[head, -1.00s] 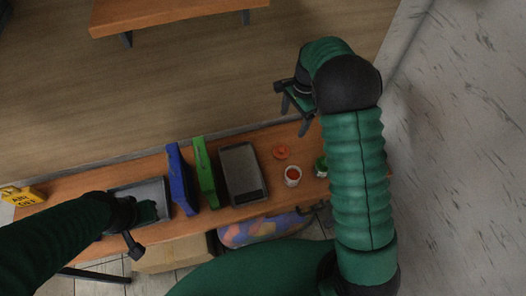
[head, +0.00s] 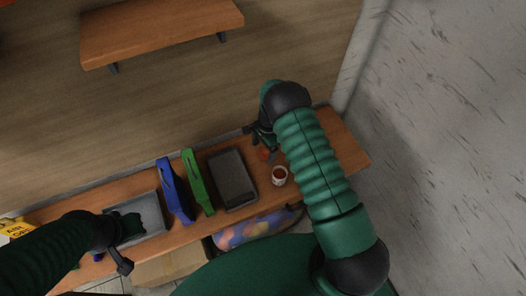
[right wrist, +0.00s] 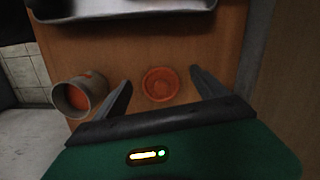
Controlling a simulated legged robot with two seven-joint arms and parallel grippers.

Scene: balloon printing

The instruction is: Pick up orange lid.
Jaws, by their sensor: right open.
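The orange lid (head: 265,154) lies on the wooden shelf, partly covered by my right gripper (head: 260,144) in the head view. In the right wrist view the round lid (right wrist: 160,85) lies flat, seen between the two spread fingertips of my right gripper (right wrist: 162,84). The right gripper is open and empty, over the lid; whether the fingers are down at the lid's height is hard to tell.
A dark tray (head: 233,180), a green upright piece (head: 198,182), a blue one (head: 175,190) and a grey tray (head: 152,212) line the shelf (head: 345,150).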

